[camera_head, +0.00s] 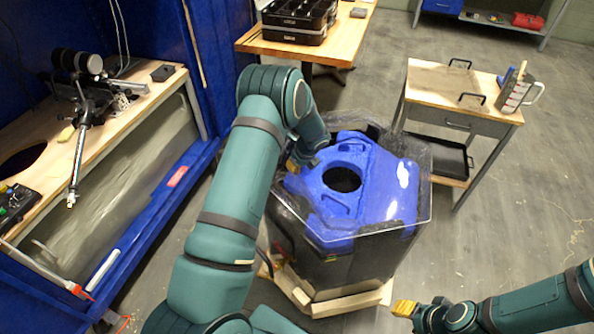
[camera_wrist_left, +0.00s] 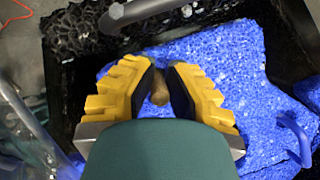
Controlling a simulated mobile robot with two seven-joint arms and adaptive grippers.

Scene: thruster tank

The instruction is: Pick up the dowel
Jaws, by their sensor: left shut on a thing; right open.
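The dowel (camera_wrist_left: 160,95) shows in the left wrist view as a short tan rounded piece between yellow finger pads. My left gripper (camera_wrist_left: 161,88) is shut on it, above the blue surface (camera_wrist_left: 215,55) of the tank; how far it stands clear of that surface I cannot tell. In the head view the left gripper is mostly hidden by its own arm, with a bit of yellow at the left edge of the blue tank top (camera_head: 365,185). The dowel cannot be made out there. My right gripper (camera_head: 405,309) is open at the lower right, away from the tank.
The tank has a clear raised rim, a round dark hole (camera_head: 342,179) and a wooden base (camera_head: 335,303). A small wooden-topped cart (camera_head: 425,80) with a measuring jug (camera_head: 517,93) stands at the right. A workbench (camera_head: 125,125) is at the left. Floor at the right is clear.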

